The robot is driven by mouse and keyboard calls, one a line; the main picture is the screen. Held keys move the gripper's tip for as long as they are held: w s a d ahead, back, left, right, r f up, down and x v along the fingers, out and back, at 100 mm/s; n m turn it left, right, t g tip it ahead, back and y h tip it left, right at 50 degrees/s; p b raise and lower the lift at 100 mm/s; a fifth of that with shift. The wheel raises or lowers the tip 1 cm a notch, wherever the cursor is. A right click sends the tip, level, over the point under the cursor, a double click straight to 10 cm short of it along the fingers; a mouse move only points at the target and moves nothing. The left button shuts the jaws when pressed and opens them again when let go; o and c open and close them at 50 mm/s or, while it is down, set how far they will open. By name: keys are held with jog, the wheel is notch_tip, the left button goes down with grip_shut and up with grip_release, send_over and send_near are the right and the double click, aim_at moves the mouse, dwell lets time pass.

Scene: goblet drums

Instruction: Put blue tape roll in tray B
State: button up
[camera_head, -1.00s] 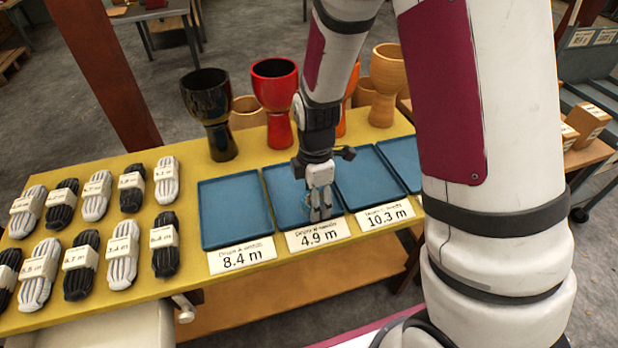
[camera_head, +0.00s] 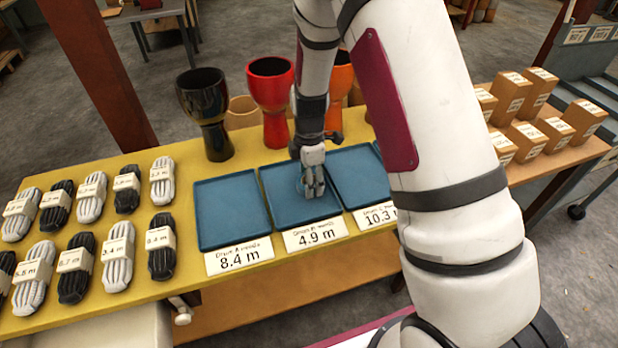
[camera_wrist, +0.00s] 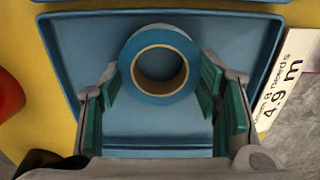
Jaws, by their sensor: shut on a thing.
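The blue tape roll (camera_wrist: 160,96), a blue ring with a tan inner core, is between the green-padded fingers of my gripper (camera_wrist: 159,80) in the wrist view. My gripper is shut on it. In the head view my gripper (camera_head: 313,190) points down over tray B (camera_head: 284,212), the middle blue tray, with a 4.9 m label in front. The roll is mostly hidden by my fingers there. Tray B (camera_wrist: 65,45) also lies behind the roll in the wrist view. Whether the roll touches the tray floor I cannot tell.
An 8.4 m tray (camera_head: 228,215) is left of tray B and a 10.3 m tray (camera_head: 362,180) is right. A black goblet drum (camera_head: 207,110) and a red one (camera_head: 272,95) stand behind. Several rope bundles (camera_head: 117,258) lie at the left. Cardboard boxes (camera_head: 510,95) stand at the right.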

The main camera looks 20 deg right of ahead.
jog(key=shift+f, duration=0.2)
jog(key=o, duration=1.1)
jog(key=shift+o, duration=0.2)
jog(key=shift+r, duration=0.1)
notch_tip(320, 180, up, 12)
jog(key=shift+r+p, duration=0.2)
jog(key=shift+p, duration=0.15)
